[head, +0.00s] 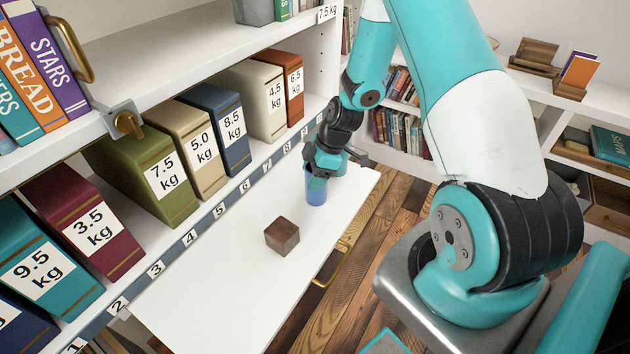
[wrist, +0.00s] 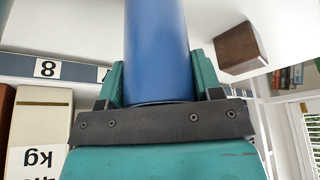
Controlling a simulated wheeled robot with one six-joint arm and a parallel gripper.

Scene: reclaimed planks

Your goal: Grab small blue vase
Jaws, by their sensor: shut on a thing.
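The small blue vase (head: 316,196) stands upright near the far end of a white pull-out board (head: 210,290) in the head view. My gripper (head: 322,175) is at its upper part, coming from above, and is shut on it. In the wrist view the blue vase (wrist: 158,50) lies between the two teal fingers of my gripper (wrist: 158,85), one on each side. The vase's top is partly hidden by the gripper in the head view. I cannot tell whether its base touches the board.
A brown wooden cube (head: 282,236) sits on the board, nearer than the vase; it also shows in the wrist view (wrist: 238,48). A shelf with weight-labelled books, including a green one (head: 150,175), runs along the left. A brass handle (head: 330,268) is on the board's right edge.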

